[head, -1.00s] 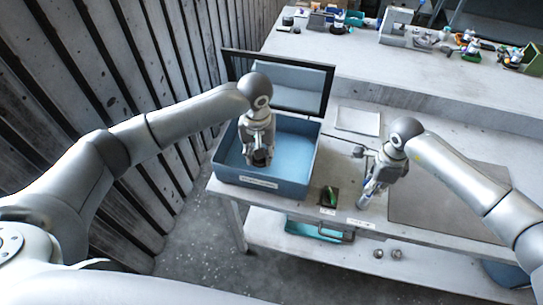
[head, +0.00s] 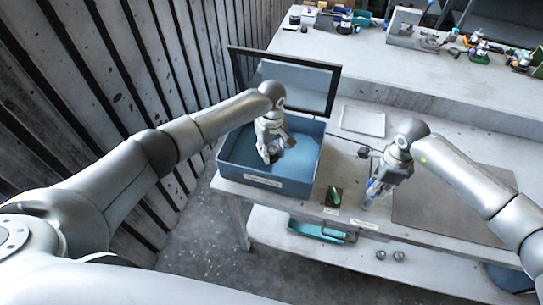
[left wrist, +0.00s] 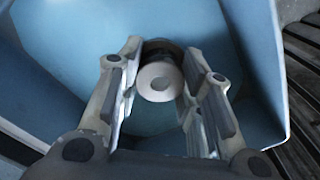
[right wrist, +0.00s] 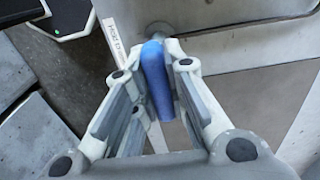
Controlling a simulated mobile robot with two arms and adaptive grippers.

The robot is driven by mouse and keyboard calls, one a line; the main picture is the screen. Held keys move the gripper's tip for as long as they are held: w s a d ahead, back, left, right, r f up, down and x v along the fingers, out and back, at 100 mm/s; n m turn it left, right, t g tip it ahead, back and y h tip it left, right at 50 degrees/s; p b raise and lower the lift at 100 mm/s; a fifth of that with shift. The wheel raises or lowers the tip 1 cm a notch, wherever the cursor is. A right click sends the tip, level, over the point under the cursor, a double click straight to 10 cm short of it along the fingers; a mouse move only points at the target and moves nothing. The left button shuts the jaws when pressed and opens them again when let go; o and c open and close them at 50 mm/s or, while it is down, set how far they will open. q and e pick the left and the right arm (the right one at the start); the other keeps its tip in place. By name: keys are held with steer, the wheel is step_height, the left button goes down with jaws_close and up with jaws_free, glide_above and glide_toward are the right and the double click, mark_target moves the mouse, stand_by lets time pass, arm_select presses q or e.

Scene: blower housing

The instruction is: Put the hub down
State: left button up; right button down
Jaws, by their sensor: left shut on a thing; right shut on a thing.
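My left gripper (head: 270,156) is inside the blue open box (head: 262,182), pointing down. It is shut on the hub, a pale round piece (left wrist: 160,82) with a darker part behind it, seen between the fingertips in the left wrist view. The blue box floor shows around it; I cannot tell whether the hub touches that floor. My right gripper (head: 372,190) is over the bench's front part, shut on a tool with a blue handle (right wrist: 156,80). The tool's lower end is near a grey metal piece in the right wrist view.
The box's raised lid (head: 285,80) stands behind my left gripper. A pale flat tray (head: 363,121) and a grey mat (head: 440,205) lie on the bench. A small dark holder with a green item (head: 334,197) sits near the front edge. A slatted wall (head: 120,80) is at left.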

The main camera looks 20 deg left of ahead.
mark_target(271, 157)
arm_select(q)
steer(key=shift+f, duration=1.8)
steer(key=shift+f, duration=0.1)
steer(key=o, duration=1.1)
step_height(271, 157, up, 12)
steer(key=shift+r, duration=0.15)
